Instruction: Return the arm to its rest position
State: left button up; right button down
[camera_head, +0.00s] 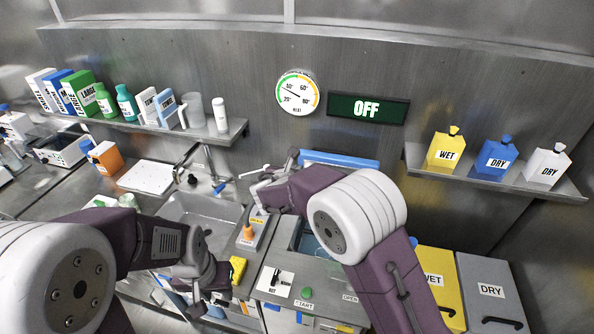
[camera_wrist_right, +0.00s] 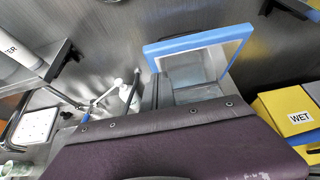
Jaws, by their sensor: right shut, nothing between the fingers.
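My right arm reaches in from the lower right of the head view, bends at a pale elbow and points left over the counter. Its gripper (camera_head: 262,181) is small and partly hidden by its own wrist; it is shut and empty, near the sink's upper right. My left arm enters from the lower left. Its gripper (camera_head: 209,298) hangs pointing down in front of the counter edge, near a yellow block (camera_head: 238,269); its finger gap is unclear. In the right wrist view my purple arm link fills the lower part, and no fingertips can be made out.
A blue-framed lid (camera_wrist_right: 200,42) stands open behind my right arm. A sink (camera_head: 205,211) lies between the arms. A green button (camera_head: 307,293) is on the front panel. Yellow WET (camera_head: 437,285) and grey DRY bins (camera_head: 490,290) stand at right. Shelves hold bottles and boxes.

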jog(key=w+d+r+m+h, duration=0.1)
jog(key=w+d+r+m, duration=0.15)
jog(key=d, duration=0.35)
jog(key=s+d+m+g+h, duration=0.1)
jog(key=s+d+m+g, duration=0.2)
jog(key=d, duration=0.4)
jog(key=s+d+m+g+h, duration=0.1)
jog(key=s+d+m, duration=0.1)
jog(key=s+d, duration=0.4)
jog(key=s+d+f+m+g+y, duration=0.1)
jog(key=s+d+f+m+g, duration=0.15)
jog(key=s+m, duration=0.3)
jog(key=s+d+f+m+g+y, duration=0.1)
jog(key=s+d+f+m+g, duration=0.2)
jog(key=s, duration=0.4)
pick_arm(q)
jog(key=shift+w+f, duration=0.1)
jog(key=shift+w, duration=0.1)
pick_arm(e)
jog(key=s+a+f+m+y, duration=0.2)
jog(key=s+a+f+m, duration=0.1)
jog(key=m, duration=0.5)
jog(key=s+a+f+m+g+y, duration=0.1)
jog(key=s+a+f+m, duration=0.3)
jog(key=s+m, duration=0.4)
jog(key=shift+s+a+f+m+y, duration=0.3)
jog(key=shift+a+m+y, duration=0.3)
jog(key=shift+y, duration=0.2)
pick_arm(q)
jog(key=shift+s, duration=0.1)
